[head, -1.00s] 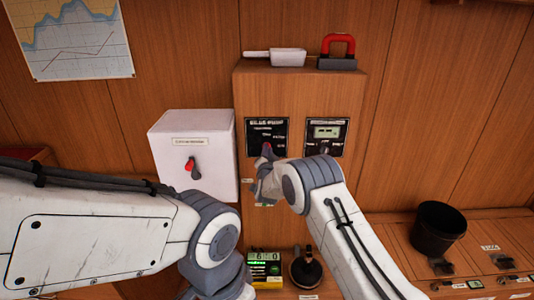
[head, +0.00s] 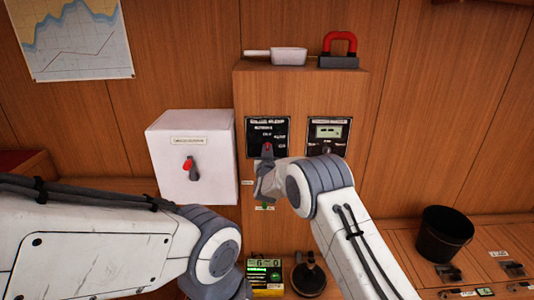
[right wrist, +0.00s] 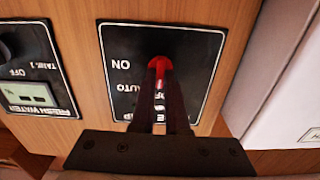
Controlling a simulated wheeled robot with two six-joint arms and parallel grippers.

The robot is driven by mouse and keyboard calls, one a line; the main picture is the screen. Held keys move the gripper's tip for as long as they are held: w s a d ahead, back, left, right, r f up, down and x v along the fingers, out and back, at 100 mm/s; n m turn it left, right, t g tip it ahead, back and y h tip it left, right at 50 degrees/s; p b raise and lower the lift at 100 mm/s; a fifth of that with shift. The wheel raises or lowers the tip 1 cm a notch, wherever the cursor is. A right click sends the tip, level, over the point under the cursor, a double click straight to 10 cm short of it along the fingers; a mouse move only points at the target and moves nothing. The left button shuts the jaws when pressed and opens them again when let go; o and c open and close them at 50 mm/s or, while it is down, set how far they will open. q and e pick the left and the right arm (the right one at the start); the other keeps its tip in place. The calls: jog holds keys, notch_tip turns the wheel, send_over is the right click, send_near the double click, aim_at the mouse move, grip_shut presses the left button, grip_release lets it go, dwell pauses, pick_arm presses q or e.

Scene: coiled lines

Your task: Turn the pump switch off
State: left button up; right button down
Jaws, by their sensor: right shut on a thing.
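The pump switch is a red knob (right wrist: 160,66) on a black panel (right wrist: 205,60) marked ON and AUTO, with other lettering partly covered, in the right wrist view. In the head view the panel (head: 283,125) is on the upper left front of the wooden cabinet, and the knob's red (head: 267,147) shows at its lower edge. My right gripper (right wrist: 159,85) is shut on the knob, its dark fingers covering part of the panel. Which mark the knob points at I cannot tell. My left arm comes in from the left; its gripper is not in view.
A white box (head: 214,160) with a red-tipped lever (head: 189,167) stands left of the panel. A display panel (head: 328,132) is to its right. A scoop (head: 288,56) and red-handled block (head: 339,48) lie on top. A black bucket (head: 444,234) stands at right.

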jog(key=shift+n, duration=0.3)
jog(key=c, duration=0.9)
grip_release()
jog(key=s+b, duration=0.2)
jog(key=s, duration=0.8)
jog(key=shift+s, duration=0.25)
